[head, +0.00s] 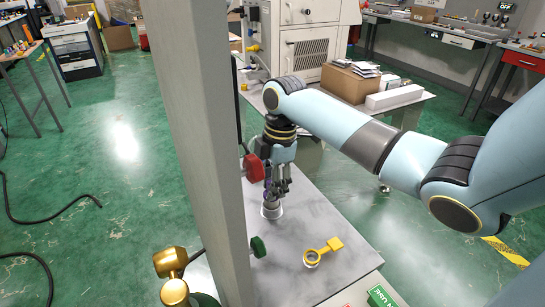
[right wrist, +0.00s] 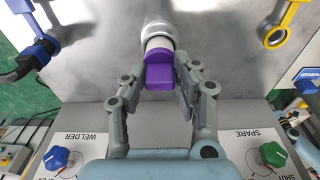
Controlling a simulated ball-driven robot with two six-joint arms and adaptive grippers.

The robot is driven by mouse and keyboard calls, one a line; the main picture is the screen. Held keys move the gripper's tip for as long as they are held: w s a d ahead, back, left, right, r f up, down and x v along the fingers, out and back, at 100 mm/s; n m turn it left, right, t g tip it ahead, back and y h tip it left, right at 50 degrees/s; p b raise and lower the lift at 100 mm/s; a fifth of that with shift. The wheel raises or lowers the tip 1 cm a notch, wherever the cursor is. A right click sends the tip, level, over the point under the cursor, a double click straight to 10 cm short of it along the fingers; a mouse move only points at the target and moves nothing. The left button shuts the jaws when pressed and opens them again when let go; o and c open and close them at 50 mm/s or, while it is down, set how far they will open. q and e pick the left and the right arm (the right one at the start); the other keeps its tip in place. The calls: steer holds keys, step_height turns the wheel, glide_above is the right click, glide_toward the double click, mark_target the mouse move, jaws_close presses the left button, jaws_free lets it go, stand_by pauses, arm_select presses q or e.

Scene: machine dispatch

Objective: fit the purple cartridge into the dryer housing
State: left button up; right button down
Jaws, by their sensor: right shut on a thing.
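The purple cartridge (right wrist: 158,72) is between the fingers of my right gripper (right wrist: 161,88), which is shut on it. In the head view my right gripper (head: 277,188) points down over the grey worktop, with only a little purple showing between its fingers. A white round piece (head: 272,211), likely the dryer housing, stands on the worktop just below the gripper. In the right wrist view this white piece (right wrist: 158,29) lines up with the cartridge, with a pale grey cylindrical part between them. I cannot tell how deep the cartridge sits. My left gripper is out of view.
A yellow ring-ended tool (head: 323,252) lies on the worktop to the right. A grey post (head: 211,150) stands left of the gripper, near red (head: 252,167) and green (head: 258,246) knobs. The right wrist view shows a blue-and-black item (right wrist: 35,50) and panels labelled WELDER and SPARE.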

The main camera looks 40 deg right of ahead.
steer(key=shift+f, duration=0.1)
steer(key=c, duration=0.5)
jaws_free()
stand_by(0.4)
steer(key=shift+r+p, duration=2.05)
steer(key=shift+p, duration=0.05)
steer(key=shift+r, duration=0.95)
